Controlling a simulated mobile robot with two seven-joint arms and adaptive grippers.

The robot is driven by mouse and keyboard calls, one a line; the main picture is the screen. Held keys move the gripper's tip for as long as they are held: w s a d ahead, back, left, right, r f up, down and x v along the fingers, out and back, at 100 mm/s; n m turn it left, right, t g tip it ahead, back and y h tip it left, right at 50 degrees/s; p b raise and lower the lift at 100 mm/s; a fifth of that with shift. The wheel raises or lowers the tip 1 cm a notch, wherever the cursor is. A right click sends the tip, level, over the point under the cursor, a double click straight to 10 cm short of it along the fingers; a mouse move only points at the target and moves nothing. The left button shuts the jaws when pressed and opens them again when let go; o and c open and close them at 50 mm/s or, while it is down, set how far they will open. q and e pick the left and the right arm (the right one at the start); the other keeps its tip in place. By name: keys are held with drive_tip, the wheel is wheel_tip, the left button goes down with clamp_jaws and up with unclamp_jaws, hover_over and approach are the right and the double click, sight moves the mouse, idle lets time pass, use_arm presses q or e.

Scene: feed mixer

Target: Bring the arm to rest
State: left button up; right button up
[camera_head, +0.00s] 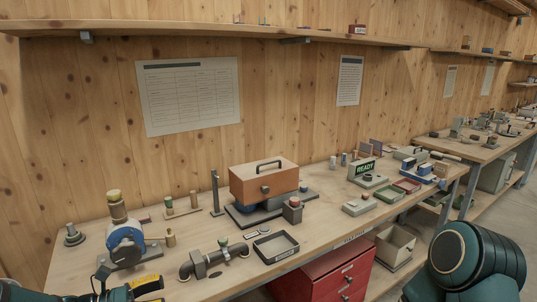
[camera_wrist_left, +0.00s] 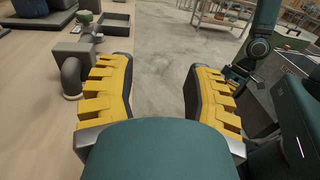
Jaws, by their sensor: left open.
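My left gripper (camera_wrist_left: 158,85) is open and empty, its two yellow-padded fingers spread wide in the left wrist view. Bare floor shows between them. The bench edge and a dark pipe elbow (camera_wrist_left: 72,77) lie beyond the left finger, and I cannot tell whether they touch. In the head view the gripper is low at the left, by the bench's front edge, partly cut off by the frame. My right arm (camera_head: 465,262) shows as a dark green link at the bottom right of the head view. Its gripper is not clear in either view.
The wooden bench (camera_head: 215,285) holds a blue-faced pump (camera_head: 125,243), a pipe fitting (camera_head: 205,262), a grey tray (camera_head: 276,247) and an orange-topped box (camera_head: 264,180). A red drawer cabinet (camera_head: 328,279) stands below. Free floor lies beside the bench.

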use_arm(q)
drive_tip(key=s+d+f+m+g+y, duration=0.2)
drive_tip(key=s+d+f+m+y, duration=0.4)
drive_tip(key=f+m, duration=0.4)
drive_tip(key=s+d+f+m+g+y, duration=0.3)
drive_tip(key=s+d+f+m+y, duration=0.3)
drive_tip(key=f, duration=0.9)
drive_tip(key=s+d+m, duration=0.3)
drive_tip(key=s+m, duration=0.1)
drive_tip(key=m, duration=0.1)
drive_tip(key=shift+d+g, duration=0.15)
drive_tip(key=shift+g, duration=0.15)
drive_tip(key=shift+f, duration=0.1)
